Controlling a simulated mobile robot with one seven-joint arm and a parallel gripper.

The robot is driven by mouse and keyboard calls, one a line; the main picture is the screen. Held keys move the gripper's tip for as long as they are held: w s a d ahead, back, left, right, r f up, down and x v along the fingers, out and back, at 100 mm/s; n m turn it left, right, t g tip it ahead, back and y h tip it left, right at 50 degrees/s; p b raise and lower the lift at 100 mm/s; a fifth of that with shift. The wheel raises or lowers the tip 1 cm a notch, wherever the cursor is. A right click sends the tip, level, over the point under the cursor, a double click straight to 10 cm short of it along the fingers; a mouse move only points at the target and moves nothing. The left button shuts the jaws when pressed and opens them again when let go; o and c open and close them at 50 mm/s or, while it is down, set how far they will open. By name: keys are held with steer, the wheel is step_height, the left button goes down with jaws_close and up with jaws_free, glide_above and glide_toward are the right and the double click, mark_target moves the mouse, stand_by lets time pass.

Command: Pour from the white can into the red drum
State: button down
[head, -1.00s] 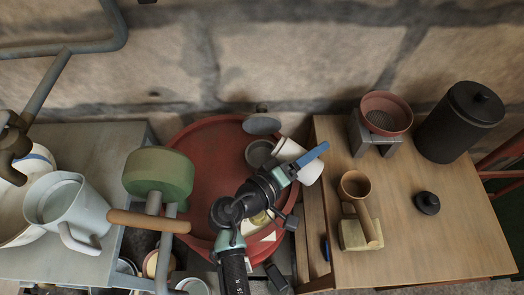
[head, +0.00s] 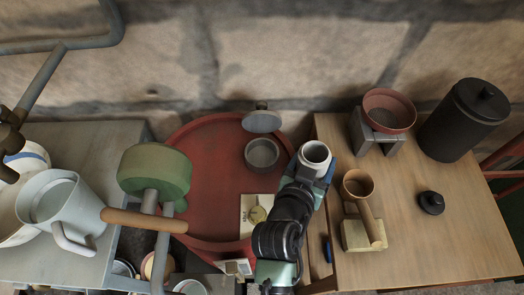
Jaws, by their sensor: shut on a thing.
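The red drum (head: 205,165) stands in the middle of the head view, with its broad round top facing up. A grey round cup or opening (head: 262,153) sits on its right part, with a grey disc-shaped lid (head: 262,121) behind it. My gripper (head: 317,172) is shut on the white can (head: 315,156) at the drum's right edge, by the wooden table. The can is close to upright, its open mouth facing up toward the camera. What is inside it cannot be told. My arm hides the drum's lower right part.
The wooden table (head: 440,235) at right holds a pink bowl on a grey stand (head: 388,112), a black canister (head: 465,120), a wooden cup (head: 357,184) and a black knob (head: 431,202). A pale jug (head: 60,205) and green-headed mallet (head: 154,172) are at left.

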mark_target(318, 153)
steer(key=shift+d+r, duration=0.1)
step_height(318, 153, up, 4)
steer(key=p, duration=0.3)
steer(key=shift+p, duration=0.35)
steer(key=shift+s+f, duration=0.1)
steer(key=shift+f, duration=0.1)
stand_by(0.4)
